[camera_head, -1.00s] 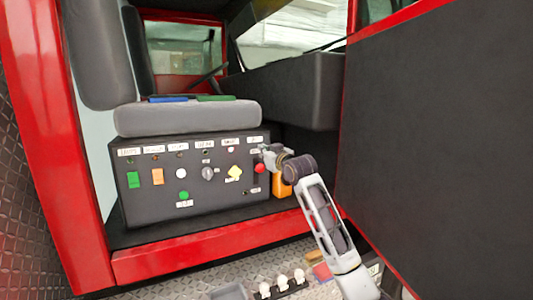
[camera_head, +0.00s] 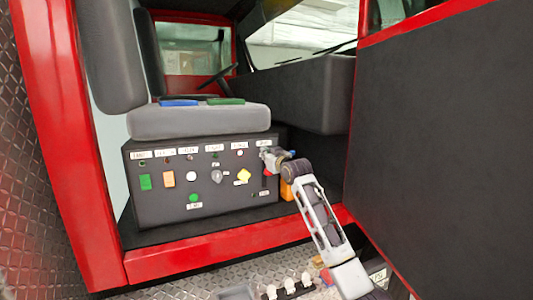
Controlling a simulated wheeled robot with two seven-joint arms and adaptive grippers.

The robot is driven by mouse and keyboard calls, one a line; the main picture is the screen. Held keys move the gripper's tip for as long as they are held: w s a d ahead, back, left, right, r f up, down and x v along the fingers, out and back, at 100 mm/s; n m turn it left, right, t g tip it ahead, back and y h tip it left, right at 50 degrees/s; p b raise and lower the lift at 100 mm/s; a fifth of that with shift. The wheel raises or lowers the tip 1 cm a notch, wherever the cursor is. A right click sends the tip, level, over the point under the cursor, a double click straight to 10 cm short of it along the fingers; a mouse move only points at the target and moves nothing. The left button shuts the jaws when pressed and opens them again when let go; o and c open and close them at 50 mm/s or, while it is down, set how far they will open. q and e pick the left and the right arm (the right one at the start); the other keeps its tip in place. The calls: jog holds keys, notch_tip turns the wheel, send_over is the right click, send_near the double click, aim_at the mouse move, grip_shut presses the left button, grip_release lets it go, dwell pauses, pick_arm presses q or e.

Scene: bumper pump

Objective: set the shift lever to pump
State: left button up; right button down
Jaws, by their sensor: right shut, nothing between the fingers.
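The dark control box (camera_head: 152,208) stands under the seat in the open red cab. The shift lever is the red knob (camera_head: 267,173) at the right end of its front panel, in a dark vertical slot (camera_head: 264,186). The knob is partly hidden by my right gripper (camera_head: 265,153). My right gripper is shut and empty at the panel's upper right, just above the knob; I cannot tell whether it touches it. The labels are too small to read. My left gripper is not in view.
The panel also has a green switch (camera_head: 145,182), an orange switch (camera_head: 168,179), a grey dial (camera_head: 216,176) and a yellow knob (camera_head: 243,175). An orange object (camera_head: 286,191) stands right of the box. The open door (camera_head: 440,130) bounds the right side.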

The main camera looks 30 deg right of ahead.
aim_at(268, 172)
jog(key=shift+s+d+f+p, duration=0.15)
jog(key=shift+s+f+p, duration=0.15)
jog(key=shift+f, duration=0.4)
jog(key=shift+s+d+f+p, duration=0.15)
jog(key=shift+s+f, duration=0.2)
jog(key=shift+f, duration=0.35)
jog(key=shift+f+b, duration=0.2)
jog(key=shift+b, duration=0.1)
jog(key=shift+s+f+t+b, duration=0.1)
jog(key=shift+s+t+b, duration=0.05)
jog(key=shift+t+b, duration=0.35)
jog(key=shift+s+a+f+t+b, duration=0.1)
jog(key=shift+s+f+t+b, duration=0.25)
jog(key=shift+t+b, duration=0.7)
